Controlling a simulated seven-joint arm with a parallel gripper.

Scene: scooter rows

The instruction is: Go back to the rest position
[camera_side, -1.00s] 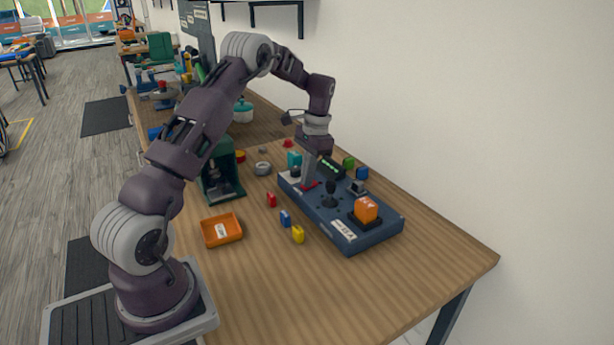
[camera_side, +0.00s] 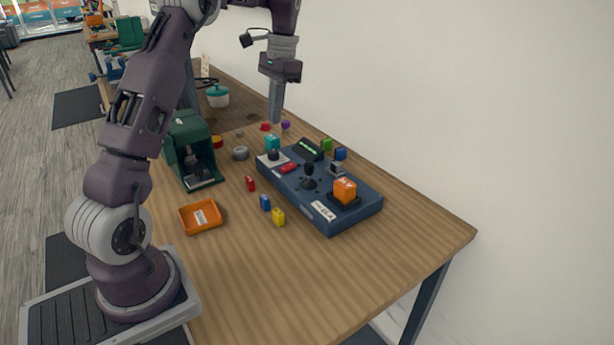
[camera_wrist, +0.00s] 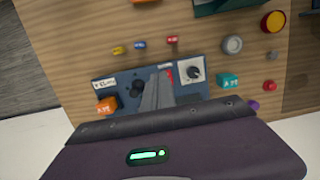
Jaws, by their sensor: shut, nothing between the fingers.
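My gripper (camera_side: 275,112) is shut and empty. In the side view it points down, raised above the back end of the blue control panel (camera_side: 368,203), clear of it. The panel lies on the wooden table and carries a black joystick (camera_side: 309,177), a red switch (camera_side: 290,168), a dark knob on a pale plate (camera_side: 273,155) and an orange block (camera_side: 345,190). In the wrist view my shut fingers (camera_wrist: 158,88) cover part of the panel (camera_wrist: 126,78), between the joystick (camera_wrist: 137,87) and the knob (camera_wrist: 193,73).
An orange tray (camera_side: 201,217) and a green machine (camera_side: 193,150) stand left of the panel. Red (camera_side: 250,184), blue (camera_side: 265,202) and yellow (camera_side: 279,217) blocks lie between. The table's front right is bare.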

